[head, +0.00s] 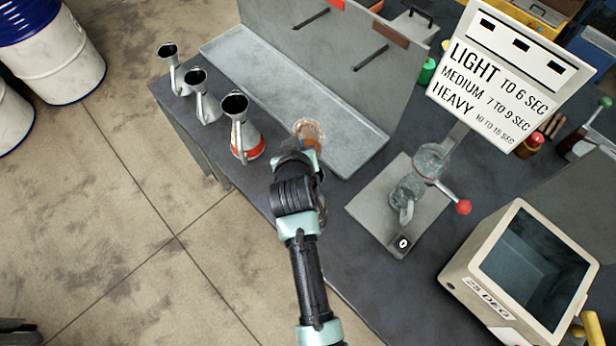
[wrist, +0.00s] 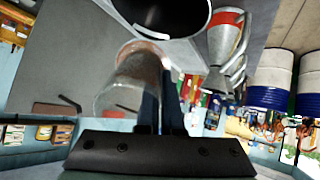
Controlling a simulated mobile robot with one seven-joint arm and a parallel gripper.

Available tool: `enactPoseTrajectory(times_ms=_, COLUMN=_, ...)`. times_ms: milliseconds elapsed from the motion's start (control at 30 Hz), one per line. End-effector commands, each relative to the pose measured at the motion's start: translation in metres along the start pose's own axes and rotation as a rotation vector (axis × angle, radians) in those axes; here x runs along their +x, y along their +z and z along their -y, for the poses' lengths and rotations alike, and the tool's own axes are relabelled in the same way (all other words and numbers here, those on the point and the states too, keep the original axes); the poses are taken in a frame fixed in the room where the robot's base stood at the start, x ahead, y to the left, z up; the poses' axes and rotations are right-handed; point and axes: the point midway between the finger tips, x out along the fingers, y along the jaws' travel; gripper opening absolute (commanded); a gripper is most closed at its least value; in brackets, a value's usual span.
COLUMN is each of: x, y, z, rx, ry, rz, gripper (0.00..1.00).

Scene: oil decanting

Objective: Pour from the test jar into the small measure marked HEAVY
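My gripper (head: 304,160) is shut on the glass test jar (head: 309,130), over the bench just right of the measures. The jar has a brownish-orange rim end in the head view. In the wrist view the jar (wrist: 132,82) is clear and looks tilted beside the dark fingers (wrist: 165,105). Three metal measures stand along the bench's left edge: a far one (head: 172,75), a middle one (head: 205,105) and a near, larger one with a red band (head: 243,135). A dark round mouth (wrist: 172,12) shows close to the jar in the wrist view. No HEAVY label is legible on a measure.
A metal tray (head: 265,85) lies behind the measures. A sign (head: 500,80) lists LIGHT, MEDIUM and HEAVY times. A glass vessel on a stand (head: 408,190) with a red-knobbed lever (head: 462,207) and a boxed screen (head: 530,265) stand at right. Drums (head: 50,50) are on the floor.

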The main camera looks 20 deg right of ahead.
Motion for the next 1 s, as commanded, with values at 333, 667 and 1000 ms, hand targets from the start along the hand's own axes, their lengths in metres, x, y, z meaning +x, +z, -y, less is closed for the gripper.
enactPoseTrajectory(times_ms=333, x=0.0024, y=0.002, z=0.0001, rx=0.0, ry=0.019, rz=-0.082, gripper=0.0)
enactPoseTrajectory(times_ms=667, x=0.0047, y=0.0043, z=0.0006, rx=0.0, ry=0.031, rz=-0.134, gripper=0.0)
enactPoseTrajectory(times_ms=1000, x=0.004, y=0.0038, z=0.0008, rx=0.0, ry=0.048, rz=-0.21, gripper=0.0)
